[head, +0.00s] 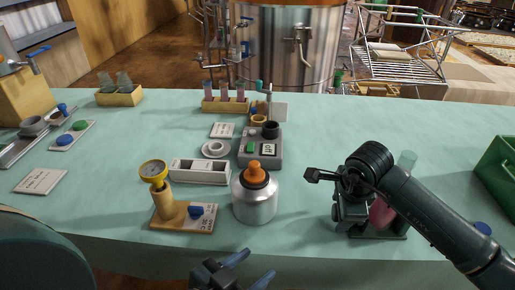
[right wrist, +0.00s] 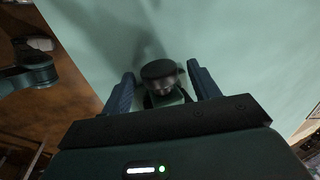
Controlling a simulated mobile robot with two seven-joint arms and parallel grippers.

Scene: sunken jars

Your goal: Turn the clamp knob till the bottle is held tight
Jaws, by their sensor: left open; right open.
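In the right wrist view, a dark round knob (right wrist: 158,70) on a small block lies between the fingers of my right gripper (right wrist: 161,88). The gripper is open, with gaps on both sides of the knob. In the head view, my right arm and gripper hide most of the clamp, whose green base (head: 397,235) shows on the table. How tightly the bottle sits cannot be seen. My left gripper (head: 247,270) is open and empty at the table's front edge.
A metal bottle with an orange top (head: 255,202) and a wooden gauge stand (head: 170,215) stand left of the clamp. A grey device (head: 262,150) and vial rack (head: 225,105) stand behind. A green crate (head: 495,165) is at right. Table between crate and device is mostly clear.

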